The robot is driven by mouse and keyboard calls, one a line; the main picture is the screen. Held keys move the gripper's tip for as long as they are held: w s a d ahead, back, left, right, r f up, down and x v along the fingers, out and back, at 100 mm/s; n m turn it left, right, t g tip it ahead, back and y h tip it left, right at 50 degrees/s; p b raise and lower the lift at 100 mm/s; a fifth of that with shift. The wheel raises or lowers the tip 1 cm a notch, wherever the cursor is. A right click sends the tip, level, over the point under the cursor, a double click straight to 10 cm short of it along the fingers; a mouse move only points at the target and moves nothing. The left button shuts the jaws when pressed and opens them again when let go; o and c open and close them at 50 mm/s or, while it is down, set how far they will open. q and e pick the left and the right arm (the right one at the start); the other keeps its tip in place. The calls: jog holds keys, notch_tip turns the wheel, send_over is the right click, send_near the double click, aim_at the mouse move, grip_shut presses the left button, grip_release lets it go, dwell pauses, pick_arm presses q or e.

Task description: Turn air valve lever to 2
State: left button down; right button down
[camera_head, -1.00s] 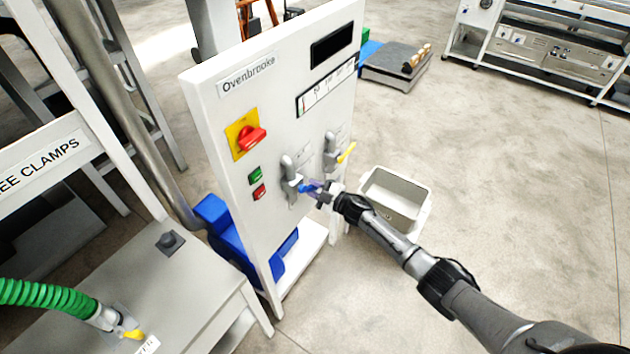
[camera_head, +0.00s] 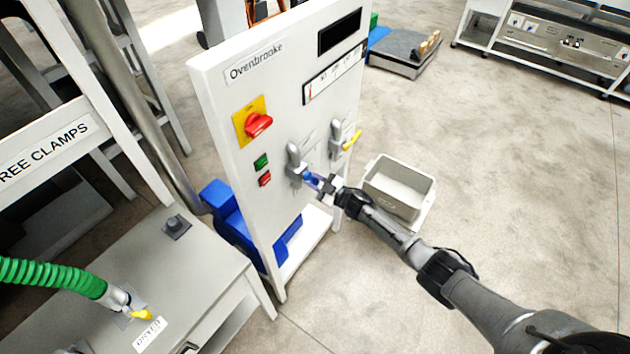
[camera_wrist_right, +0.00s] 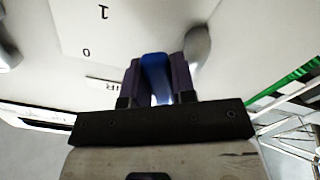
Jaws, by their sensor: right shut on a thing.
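The blue valve lever (camera_head: 313,181) sticks out from a grey valve body (camera_head: 295,165) on the white Ovenbrooke panel (camera_head: 225,130). My right gripper (camera_head: 317,183) is shut on the blue lever. In the right wrist view the lever (camera_wrist_right: 155,78) stands between the two dark fingers (camera_wrist_right: 155,82), with the grey valve part beside them. The plate behind shows the marks 1 and 0; a mark 2 is not visible there. A label ending in "IR" is partly hidden by the fingers. My left gripper is out of view.
A second valve with a yellow lever (camera_head: 352,141) sits just right of the blue one. A red rotary knob (camera_head: 258,124) and green and red buttons are to the left. A grey bin (camera_head: 400,187) stands on the floor behind my right arm.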

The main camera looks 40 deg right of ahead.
jog(key=c, duration=0.9)
grip_release()
jog(key=shift+c, duration=0.2)
jog(key=p+v, duration=0.1)
jog(key=v, duration=1.3)
jog(key=shift+w, duration=0.1)
